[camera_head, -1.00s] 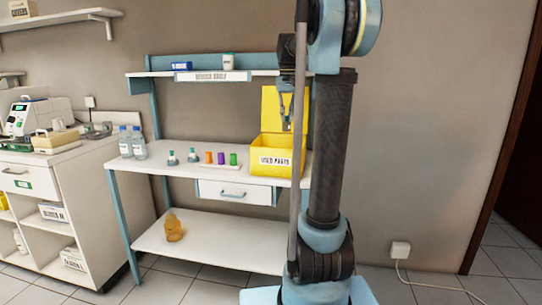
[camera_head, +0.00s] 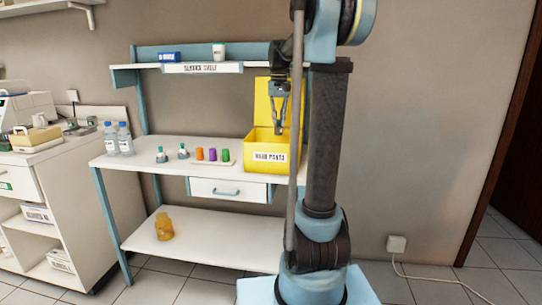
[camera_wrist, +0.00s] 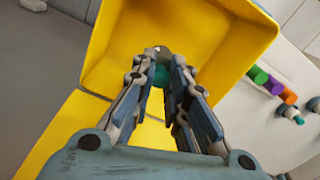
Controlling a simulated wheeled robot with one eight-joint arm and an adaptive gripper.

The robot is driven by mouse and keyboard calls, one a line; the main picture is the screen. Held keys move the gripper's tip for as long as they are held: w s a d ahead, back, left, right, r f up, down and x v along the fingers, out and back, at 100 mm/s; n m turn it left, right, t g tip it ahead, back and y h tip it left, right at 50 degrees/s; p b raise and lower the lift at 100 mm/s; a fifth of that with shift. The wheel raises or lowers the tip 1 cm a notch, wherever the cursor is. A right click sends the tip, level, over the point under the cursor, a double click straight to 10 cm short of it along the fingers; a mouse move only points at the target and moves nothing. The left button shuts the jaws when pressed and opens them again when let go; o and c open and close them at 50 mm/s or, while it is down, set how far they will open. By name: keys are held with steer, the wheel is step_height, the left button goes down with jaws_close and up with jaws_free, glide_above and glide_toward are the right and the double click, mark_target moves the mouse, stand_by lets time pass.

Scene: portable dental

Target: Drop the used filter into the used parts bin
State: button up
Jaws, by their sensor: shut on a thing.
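The yellow used parts bin (camera_head: 268,166) stands at the right end of the bench with its lid (camera_head: 262,100) up. In the wrist view its open interior (camera_wrist: 205,30) lies beyond my fingertips. My gripper (camera_head: 279,124) hangs over the bin's opening, pointing down. In the wrist view, the fingertips (camera_wrist: 159,66) are closed around a small teal and grey piece (camera_wrist: 160,76), seemingly the used filter. The fingers hide much of it. In the head view a small dark piece (camera_head: 278,131) shows at the fingertips, near rim height.
Orange, purple and green cylinders (camera_head: 212,154) stand on a small tray left of the bin. Two small flasks (camera_head: 172,154) and two clear bottles (camera_head: 118,139) are farther left. A shelf (camera_head: 200,68) runs above the bench. An amber bottle (camera_head: 164,227) is on the lower shelf.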

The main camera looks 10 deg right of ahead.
steer(key=shift+f, duration=0.3)
steer(key=o, duration=0.9)
steer(key=shift+c, duration=0.2)
steer(key=shift+r, duration=0.1)
step_height(320, 180, up, 12)
steer(key=s+f+t, duration=0.2)
steer(key=s+f, duration=3.3)
steer(key=shift+f+n, duration=0.2)
steer(key=shift+n, duration=0.2)
